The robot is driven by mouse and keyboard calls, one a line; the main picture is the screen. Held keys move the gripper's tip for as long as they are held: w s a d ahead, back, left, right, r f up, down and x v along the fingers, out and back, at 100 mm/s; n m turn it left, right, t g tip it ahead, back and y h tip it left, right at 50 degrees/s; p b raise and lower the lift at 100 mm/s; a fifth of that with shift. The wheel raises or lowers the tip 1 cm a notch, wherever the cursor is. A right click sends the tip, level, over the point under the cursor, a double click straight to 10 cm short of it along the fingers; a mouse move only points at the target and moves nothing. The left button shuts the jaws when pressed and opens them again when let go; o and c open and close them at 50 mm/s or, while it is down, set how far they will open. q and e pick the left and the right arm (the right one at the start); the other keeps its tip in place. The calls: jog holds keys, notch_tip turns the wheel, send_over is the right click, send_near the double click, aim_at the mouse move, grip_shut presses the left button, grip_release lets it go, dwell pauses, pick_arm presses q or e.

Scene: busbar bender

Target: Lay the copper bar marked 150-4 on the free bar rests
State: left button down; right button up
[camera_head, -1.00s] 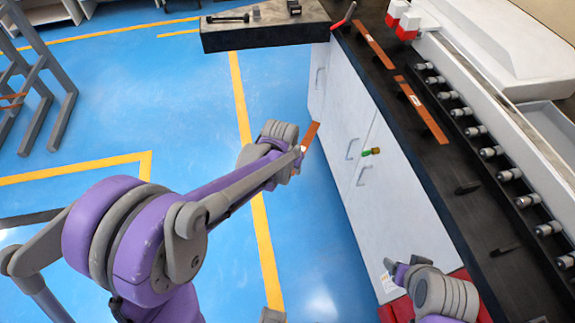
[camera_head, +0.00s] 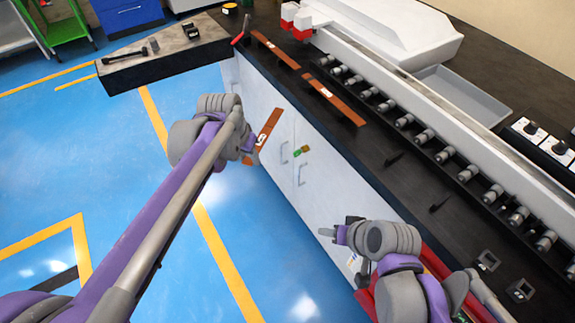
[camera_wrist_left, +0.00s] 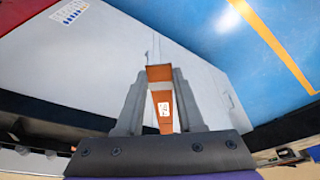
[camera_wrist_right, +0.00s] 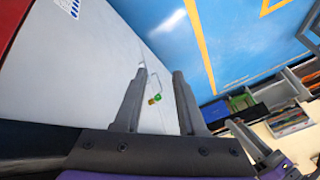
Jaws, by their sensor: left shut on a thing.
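A copper bar (camera_head: 269,124) with a white label is in my left gripper (camera_head: 257,143), held tilted in front of the white cabinet, below bench-top level. In the left wrist view the bar (camera_wrist_left: 164,122) sits between both fingers; its label is too small to read. My right gripper (camera_head: 340,228) is lower right, before the cabinet; in the right wrist view its fingers (camera_wrist_right: 158,74) stand apart with nothing between. Two small black bar rests (camera_head: 394,158) (camera_head: 439,204) stand empty on the dark bench top. Two other labelled copper bars (camera_head: 275,49) (camera_head: 334,101) lie farther back along it.
A long row of grey rollers (camera_head: 424,136) runs along the machine behind the rests. A red lever (camera_head: 239,38) stands at the bench's far corner. A green and yellow item (camera_head: 302,151) is on the cabinet front. Blue floor is open at left.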

jog(key=w+a+r+m+t+y, duration=0.1)
jog(key=w+a+m+y, duration=0.1)
jog(key=w+a+y, duration=0.45)
jog(key=m+t+y, duration=0.4)
send_near(260, 145)
jog(key=shift+m+t, duration=0.3)
jog(key=shift+t, duration=0.1)
jog(key=x, duration=0.3)
jog(key=f+x, duration=0.1)
jog(key=x, duration=0.6)
jog(key=shift+s+a+f, duration=0.1)
jog(key=shift+s+f, duration=0.05)
jog(key=shift+f, duration=0.05)
grip_shut()
jog(key=shift+f, duration=0.1)
